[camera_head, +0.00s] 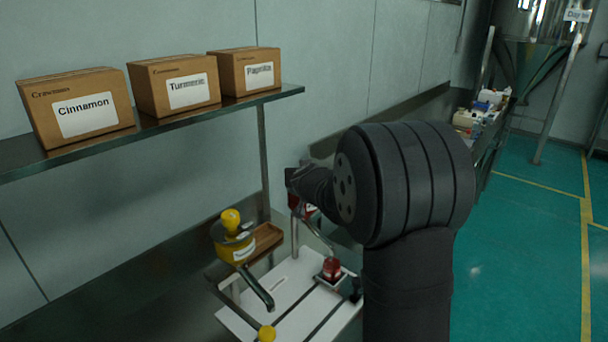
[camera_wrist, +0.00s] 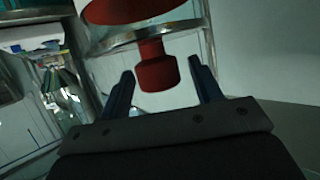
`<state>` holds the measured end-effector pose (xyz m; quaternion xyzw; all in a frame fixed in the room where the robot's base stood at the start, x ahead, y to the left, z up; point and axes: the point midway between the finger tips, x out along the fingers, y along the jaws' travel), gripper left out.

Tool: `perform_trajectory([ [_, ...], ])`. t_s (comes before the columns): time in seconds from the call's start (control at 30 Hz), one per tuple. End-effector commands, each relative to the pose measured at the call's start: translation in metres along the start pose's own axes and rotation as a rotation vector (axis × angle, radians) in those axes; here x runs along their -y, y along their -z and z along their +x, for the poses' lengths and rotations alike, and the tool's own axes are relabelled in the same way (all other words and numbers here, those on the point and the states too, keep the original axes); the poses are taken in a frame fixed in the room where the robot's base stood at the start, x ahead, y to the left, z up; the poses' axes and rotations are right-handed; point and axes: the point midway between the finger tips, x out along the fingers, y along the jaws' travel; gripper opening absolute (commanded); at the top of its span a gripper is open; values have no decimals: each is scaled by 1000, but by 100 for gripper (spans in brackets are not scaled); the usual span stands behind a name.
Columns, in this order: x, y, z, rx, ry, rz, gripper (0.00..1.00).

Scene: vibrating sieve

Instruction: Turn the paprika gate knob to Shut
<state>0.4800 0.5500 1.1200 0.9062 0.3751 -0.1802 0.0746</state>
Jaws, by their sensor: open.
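In the wrist view, a red knob (camera_wrist: 157,74) with a narrower neck sits between the two fingers of my gripper (camera_wrist: 161,68). The fingers are open, with a visible gap on each side of the knob. A metal rim (camera_wrist: 120,40) and a wide red body (camera_wrist: 120,10) show above the knob in that view. In the head view, my arm hides most of the red unit; a small red part (camera_head: 308,209) shows beside my wrist. No Shut mark or knob position can be read.
A yellow unit (camera_head: 231,246) with a yellow knob stands left of my arm, its metal chute over a white slotted plate (camera_head: 290,280). A small red part (camera_head: 331,268) sits on the plate. Boxes labelled Cinnamon (camera_head: 84,117), Turmeric (camera_head: 187,92) and Paprika (camera_head: 259,76) line the shelf above.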

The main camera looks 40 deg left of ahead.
Motion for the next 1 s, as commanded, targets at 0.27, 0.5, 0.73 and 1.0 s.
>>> perform_trajectory([
  [0.27, 0, 0, 0, 0, 0, 0, 45],
  [0.5, 0, 0, 0, 0, 0, 0, 14],
  [0.73, 0, 0, 0, 0, -10, 5, 14],
  [1.0, 1, 0, 0, 0, -54, 24, 14],
])
